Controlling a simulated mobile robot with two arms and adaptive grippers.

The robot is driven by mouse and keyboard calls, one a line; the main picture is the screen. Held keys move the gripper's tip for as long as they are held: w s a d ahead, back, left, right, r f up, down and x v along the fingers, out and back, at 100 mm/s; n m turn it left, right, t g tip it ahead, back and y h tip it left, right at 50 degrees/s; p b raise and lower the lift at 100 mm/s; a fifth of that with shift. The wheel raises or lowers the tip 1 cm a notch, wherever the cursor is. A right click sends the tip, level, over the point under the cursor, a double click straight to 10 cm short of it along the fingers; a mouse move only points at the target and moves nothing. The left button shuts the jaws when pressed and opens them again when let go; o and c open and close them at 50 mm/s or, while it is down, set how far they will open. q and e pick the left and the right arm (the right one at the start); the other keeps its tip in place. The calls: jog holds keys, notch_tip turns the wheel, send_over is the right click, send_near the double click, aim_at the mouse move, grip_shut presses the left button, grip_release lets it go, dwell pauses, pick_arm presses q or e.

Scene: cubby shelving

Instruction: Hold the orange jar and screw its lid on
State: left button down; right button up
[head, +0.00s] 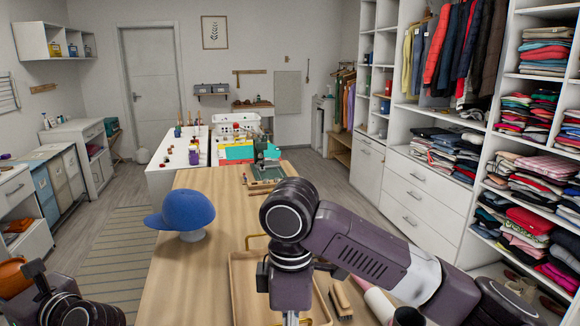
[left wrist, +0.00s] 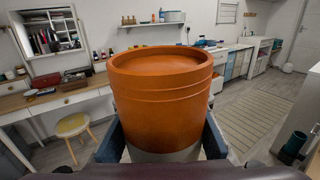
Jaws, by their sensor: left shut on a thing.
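The orange jar (left wrist: 162,105) fills the middle of the left wrist view, upright, with a raised rim and a recessed top. Grooved bands run around its upper part, and a pale grey section shows below. I cannot tell whether the recessed top is a lid. My left gripper (left wrist: 161,146) is shut on the jar, one finger on each side. In the head view the jar (head: 12,276) is partly cut off at the lower left, beside my left gripper (head: 40,284). My right arm reaches over the table; its fingers are below the picture. No separate lid is visible.
The wooden table (head: 220,255) bears a tray (head: 243,290), partly hidden by my right arm. A brush (head: 342,298) lies right of it. A blue cap (head: 182,210) sits on a stand at the table's left edge. Clothes shelves (head: 440,150) line the right side.

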pick_arm(q)
jog(key=d+f+m+t+h, duration=0.25)
jog(key=d+f, duration=0.25)
jog(key=d, duration=0.4)
jog(key=d+f+m+t+h, duration=0.15)
jog(key=d+f+t, duration=0.25)
jog(key=d, duration=0.5)
jog(key=s+d+f+m+t+h, duration=0.1)
jog(key=s+d+m+t+h, duration=0.1)
jog(key=d, duration=0.6)
jog(key=s+d+f+m+t+h, duration=0.1)
jog(key=s+d+m+t+h, duration=0.1)
jog(key=s+d, duration=0.3)
jog(key=d, duration=0.3)
jog(key=shift+s+d+m, duration=0.2)
jog(key=shift+d+m, duration=0.2)
pick_arm(e)
jog(key=s+d+m, duration=0.3)
jog(key=d+m, duration=0.6)
jog(key=s+d+m, duration=0.3)
jog(key=d+m, duration=0.6)
jog(key=d, duration=0.1)
jog(key=shift+s+f, duration=0.2)
jog(key=shift+f, duration=0.15)
pick_arm(q)
jog(key=shift+d+f+h, duration=0.1)
jog(key=shift+h, duration=0.3)
